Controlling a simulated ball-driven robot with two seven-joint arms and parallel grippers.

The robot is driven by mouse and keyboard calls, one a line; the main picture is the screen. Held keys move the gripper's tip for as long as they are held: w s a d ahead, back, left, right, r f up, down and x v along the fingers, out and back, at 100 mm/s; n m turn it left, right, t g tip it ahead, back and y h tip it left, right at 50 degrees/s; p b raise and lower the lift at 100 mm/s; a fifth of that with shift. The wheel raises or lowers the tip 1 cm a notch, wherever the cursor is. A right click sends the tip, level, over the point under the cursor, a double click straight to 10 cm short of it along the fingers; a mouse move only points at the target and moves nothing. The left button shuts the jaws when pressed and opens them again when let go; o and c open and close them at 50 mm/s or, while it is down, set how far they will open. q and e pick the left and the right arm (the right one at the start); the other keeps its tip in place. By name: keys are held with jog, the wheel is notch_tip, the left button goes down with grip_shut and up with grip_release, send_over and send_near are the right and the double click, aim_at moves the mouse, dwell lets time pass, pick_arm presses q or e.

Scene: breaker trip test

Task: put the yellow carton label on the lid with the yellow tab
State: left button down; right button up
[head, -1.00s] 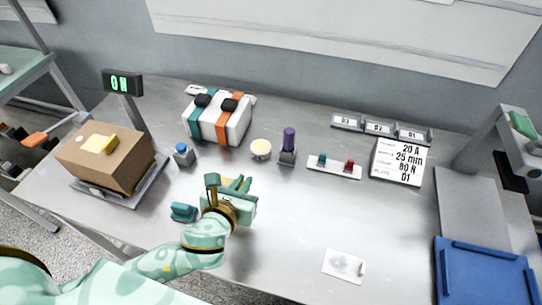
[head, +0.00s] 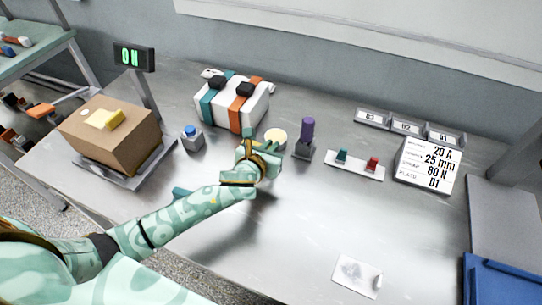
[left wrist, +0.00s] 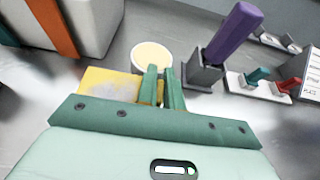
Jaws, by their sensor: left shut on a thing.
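A yellow carton label (left wrist: 105,85), with a greyish smear, lies flat in the fingers of my left gripper (left wrist: 163,88) in the left wrist view. The gripper is shut on the label's right part. In the head view my left gripper (head: 262,152) is over the table, just in front of a round cream-topped thing (head: 276,135); the label is hidden there by the hand. A brown carton (head: 110,145) with a raised yellow tab (head: 104,119) on its lid stands at the left, well away from the gripper. My right gripper is out of view.
The carton stands on a scale (head: 125,182) with a display post (head: 134,58). A blue button (head: 190,135), a white case (head: 230,105) with straps, a purple-handled lever (head: 306,135) and a switch strip (head: 355,165) line the back. The front middle is mostly clear.

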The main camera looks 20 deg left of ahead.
pick_arm(q)
notch_tip(320, 180, down, 4)
jog(key=shift+r+b, duration=0.25)
jog(key=shift+b, duration=0.55)
jog(key=shift+s+r, duration=0.1)
jog(key=shift+r, duration=0.15)
jog(key=shift+f, duration=0.15)
jog(key=c, duration=1.5)
grip_release()
jog(key=shift+c, duration=0.2)
